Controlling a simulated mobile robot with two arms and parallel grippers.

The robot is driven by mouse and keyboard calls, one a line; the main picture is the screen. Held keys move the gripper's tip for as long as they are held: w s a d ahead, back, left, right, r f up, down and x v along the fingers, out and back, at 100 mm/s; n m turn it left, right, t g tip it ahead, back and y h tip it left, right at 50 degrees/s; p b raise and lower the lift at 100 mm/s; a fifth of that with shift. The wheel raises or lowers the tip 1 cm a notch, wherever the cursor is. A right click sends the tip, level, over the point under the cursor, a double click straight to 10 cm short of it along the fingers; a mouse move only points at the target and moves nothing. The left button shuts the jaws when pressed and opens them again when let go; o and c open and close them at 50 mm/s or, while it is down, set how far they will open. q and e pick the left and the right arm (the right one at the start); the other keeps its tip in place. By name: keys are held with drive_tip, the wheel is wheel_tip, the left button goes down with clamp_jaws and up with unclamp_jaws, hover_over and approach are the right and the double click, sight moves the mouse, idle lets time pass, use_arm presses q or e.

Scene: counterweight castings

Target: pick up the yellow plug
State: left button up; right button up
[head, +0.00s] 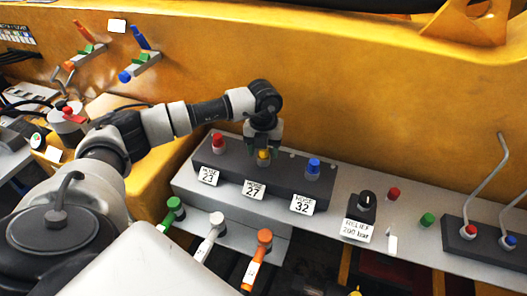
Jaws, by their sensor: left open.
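The yellow plug (263,158) stands upright in the middle of a dark block (284,184), above the label reading 27. My left gripper (262,151) comes down from above with its fingers around the yellow plug's upper part. It is open, and whether a finger touches the plug cannot be told. The gripper hides part of the plug. My right gripper is not in view.
A red plug (218,143) and a blue plug (313,168) stand on either side in the same block. Green, white and orange handles (264,237) are in front. A relief knob (366,200) and bent levers (488,178) are to the right. A yellow wall (340,90) rises behind.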

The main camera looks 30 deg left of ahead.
use_arm(q)
drive_tip(key=c, duration=1)
drive_tip(key=shift+r, duration=0.15)
